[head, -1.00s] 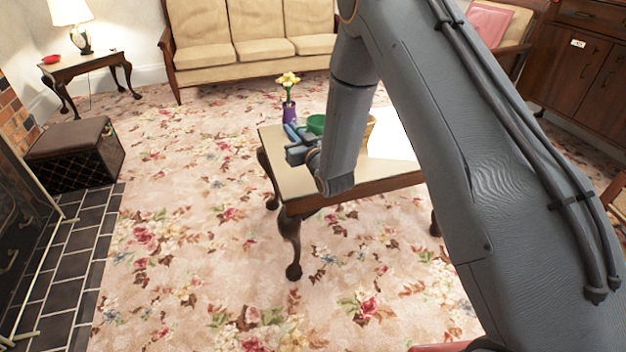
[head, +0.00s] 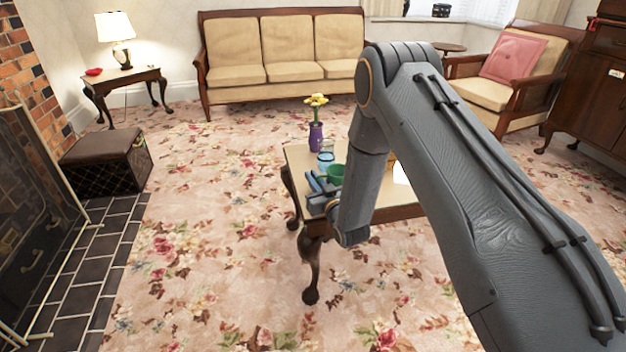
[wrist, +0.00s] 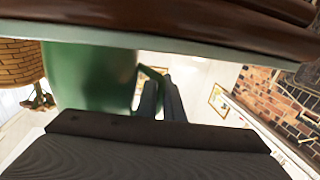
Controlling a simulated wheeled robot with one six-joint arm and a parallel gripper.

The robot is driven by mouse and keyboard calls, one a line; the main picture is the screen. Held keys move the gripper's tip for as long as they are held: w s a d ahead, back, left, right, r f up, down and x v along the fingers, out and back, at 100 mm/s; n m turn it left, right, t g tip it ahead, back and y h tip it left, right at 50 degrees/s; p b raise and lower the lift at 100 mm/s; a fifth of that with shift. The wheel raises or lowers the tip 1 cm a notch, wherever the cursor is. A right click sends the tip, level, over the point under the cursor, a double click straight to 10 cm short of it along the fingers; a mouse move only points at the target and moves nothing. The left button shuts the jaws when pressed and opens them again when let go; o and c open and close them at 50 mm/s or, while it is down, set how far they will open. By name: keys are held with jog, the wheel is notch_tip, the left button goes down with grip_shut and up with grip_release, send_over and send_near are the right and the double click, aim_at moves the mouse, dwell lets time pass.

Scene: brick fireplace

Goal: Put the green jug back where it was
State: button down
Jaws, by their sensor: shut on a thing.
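The green jug (head: 336,173) is at the left end of the low table (head: 299,157), partly hidden by my arm in the head view. In the wrist view, which is upside down, the jug (wrist: 92,78) fills the upper left, with its handle towards the right. My gripper (wrist: 160,97) is shut on the handle. In the head view my gripper (head: 316,183) is just left of the jug, over the table's near left corner.
A purple vase (head: 315,137) with a yellow flower and a bluish glass (head: 326,158) stand behind the jug. A wicker basket (wrist: 20,63) is close beside it, mostly hidden by my arm in the head view. Open carpet lies left of the table.

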jog(key=c, duration=1.9)
grip_release()
jog(key=shift+r, duration=0.1)
jog(key=p+v, duration=0.1)
jog(key=v, duration=1.1)
jog(key=shift+p, duration=0.35)
